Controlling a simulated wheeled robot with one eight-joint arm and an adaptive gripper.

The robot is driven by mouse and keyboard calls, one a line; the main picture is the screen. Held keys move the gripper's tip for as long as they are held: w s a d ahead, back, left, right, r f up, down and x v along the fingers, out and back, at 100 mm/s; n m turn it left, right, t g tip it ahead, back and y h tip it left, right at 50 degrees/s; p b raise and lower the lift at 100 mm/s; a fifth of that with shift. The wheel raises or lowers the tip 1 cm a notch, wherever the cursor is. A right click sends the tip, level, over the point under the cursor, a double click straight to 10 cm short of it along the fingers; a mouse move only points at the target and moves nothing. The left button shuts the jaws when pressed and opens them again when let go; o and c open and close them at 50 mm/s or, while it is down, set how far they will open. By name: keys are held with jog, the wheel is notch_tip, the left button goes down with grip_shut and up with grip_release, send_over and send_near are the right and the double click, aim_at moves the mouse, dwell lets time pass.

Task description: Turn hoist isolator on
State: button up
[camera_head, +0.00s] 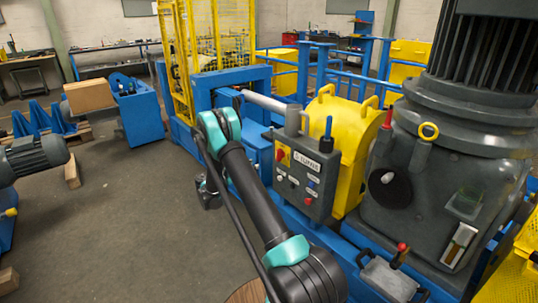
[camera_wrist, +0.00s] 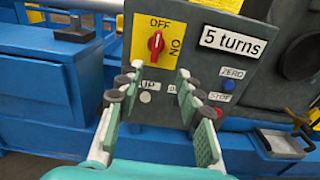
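The hoist isolator is a red rotary knob (camera_wrist: 155,43) on a yellow plate (camera_wrist: 140,50) at the upper left of a grey control box (camera_wrist: 235,62). OFF is printed above the knob and ON to its right. The knob's grip stands about upright, towards OFF. In the head view the knob (camera_head: 281,155) is small on the box (camera_head: 307,178). My gripper (camera_wrist: 160,72) is open and empty in the wrist view. Its fingertips appear just below the knob, apart from each other; I cannot tell the distance to the panel. In the head view my arm hides most of the gripper.
A "5 turns" label (camera_wrist: 233,39) is right of the knob. A blue ZERO button (camera_wrist: 229,85) and a red STOP button (camera_wrist: 219,112) sit lower. The yellow guard (camera_head: 345,150) and large grey motor housing (camera_head: 440,190) stand right of the box. Open floor (camera_head: 120,220) lies left.

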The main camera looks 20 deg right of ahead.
send_near(277, 154)
jog(key=x, duration=0.9)
jog(key=shift+w+d, duration=0.15)
jog(key=shift+d, duration=0.1)
grip_shut()
